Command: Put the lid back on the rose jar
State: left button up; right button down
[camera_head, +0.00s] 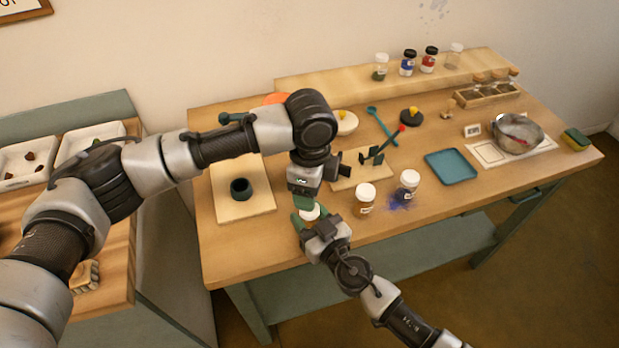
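My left gripper (304,200) reaches down from the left arm at the table's front edge, with green fingertips pointing down. My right gripper (314,222) comes up from the lower right and sits just below it. A small white-topped thing (310,212) shows between the two grippers; it may be the rose jar or its lid, but the grippers hide most of it. I cannot tell how either gripper's fingers close on it. No rose-coloured contents can be made out.
A white-lidded jar with amber contents (365,200) and another (408,186) beside blue powder stand right of the grippers. A teal tray (451,167) and a metal bowl (518,134) lie farther right. A dark cup (241,189) stands on a pale board (258,205) at left.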

pick_arm(q)
jog(key=n, duration=0.4)
jog(key=shift+r+n, duration=0.2)
jog(key=shift+n, duration=0.1)
jog(key=n, duration=0.4)
jog(key=shift+r, duration=0.15)
jog(key=n, duration=0.6)
jog(key=shift+r+n, duration=0.2)
jog(key=shift+n, duration=0.2)
jog(key=n, duration=0.6)
jog(key=shift+r, duration=0.25)
jog(key=n, duration=0.4)
jog(key=shift+r, duration=0.1)
jog(key=n, duration=0.4)
jog(key=shift+r, duration=0.15)
